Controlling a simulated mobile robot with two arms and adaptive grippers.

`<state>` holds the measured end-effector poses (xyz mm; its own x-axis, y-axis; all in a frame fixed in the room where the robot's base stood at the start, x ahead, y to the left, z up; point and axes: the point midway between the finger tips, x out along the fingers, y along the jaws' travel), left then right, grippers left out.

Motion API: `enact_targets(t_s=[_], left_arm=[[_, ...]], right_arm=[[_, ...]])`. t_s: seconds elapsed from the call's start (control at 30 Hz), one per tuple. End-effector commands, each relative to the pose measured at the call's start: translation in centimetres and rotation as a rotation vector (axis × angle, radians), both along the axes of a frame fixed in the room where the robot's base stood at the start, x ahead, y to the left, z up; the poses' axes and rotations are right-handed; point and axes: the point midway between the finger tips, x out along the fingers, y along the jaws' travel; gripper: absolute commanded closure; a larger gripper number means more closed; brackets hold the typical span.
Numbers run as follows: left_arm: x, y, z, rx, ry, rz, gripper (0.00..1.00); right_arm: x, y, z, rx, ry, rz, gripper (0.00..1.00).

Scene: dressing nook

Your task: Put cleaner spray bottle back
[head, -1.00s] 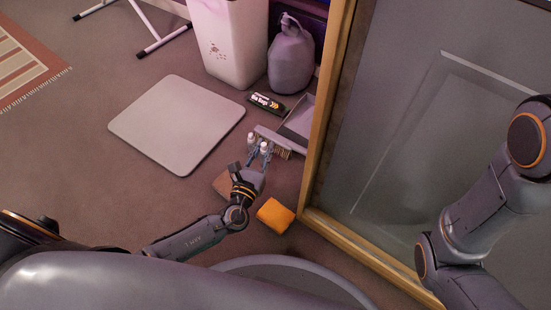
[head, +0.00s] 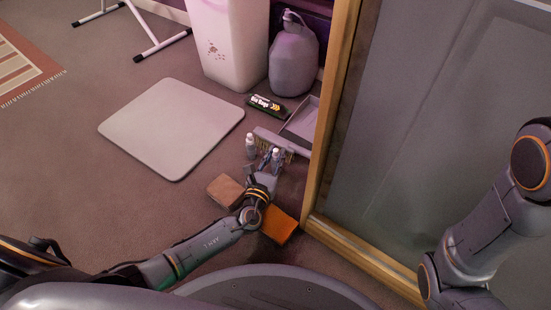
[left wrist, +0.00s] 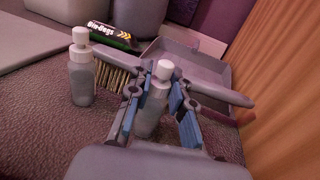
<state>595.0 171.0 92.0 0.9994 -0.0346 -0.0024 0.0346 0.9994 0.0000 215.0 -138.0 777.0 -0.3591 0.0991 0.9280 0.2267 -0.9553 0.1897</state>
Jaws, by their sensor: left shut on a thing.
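Two small grey bottles with white caps stand upright on the carpet. One bottle (head: 250,149) is free, and it shows at the left of the left wrist view (left wrist: 81,78). The other bottle (left wrist: 150,112) is between the blue-padded fingers of my left gripper (left wrist: 158,97); its white cap also shows in the head view (head: 276,153). My left gripper (head: 269,164) is shut on this bottle, low over the floor, and partly hides its body. I cannot tell which is the cleaner spray bottle. My right gripper is out of view.
A brush (head: 264,139) and grey dustpan (head: 302,121) lie just behind the bottles. A black bag-roll box (head: 266,106), jug (head: 293,60) and white bin (head: 229,42) are farther back. A brown block (head: 226,191) and orange block (head: 281,227) flank my left wrist. A pale mat (head: 170,127) lies left; a wooden frame (head: 329,130) stands right.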

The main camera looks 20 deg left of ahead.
Motion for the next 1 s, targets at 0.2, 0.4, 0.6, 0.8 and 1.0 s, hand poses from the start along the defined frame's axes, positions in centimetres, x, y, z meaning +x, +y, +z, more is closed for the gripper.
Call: enact_targets(t_s=[0.2,0.4,0.6,0.8,1.0], left_arm=[[0.0,0.0,0.2,-0.001,-0.001,0.001,1.0],[0.0,0.0,-0.2,-0.002,-0.001,0.002,0.72],[0.0,0.0,-0.2,-0.001,0.0,0.002,0.57],[0.0,0.0,-0.1,-0.002,0.0,0.001,0.57],[-2.0,0.1,0.4,0.001,0.004,0.0,0.57]], right_arm=[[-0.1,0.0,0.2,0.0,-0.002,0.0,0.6],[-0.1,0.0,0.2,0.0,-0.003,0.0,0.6],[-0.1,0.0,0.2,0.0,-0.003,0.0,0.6],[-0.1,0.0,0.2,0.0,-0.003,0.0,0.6],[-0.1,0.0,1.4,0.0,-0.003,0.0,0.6]])
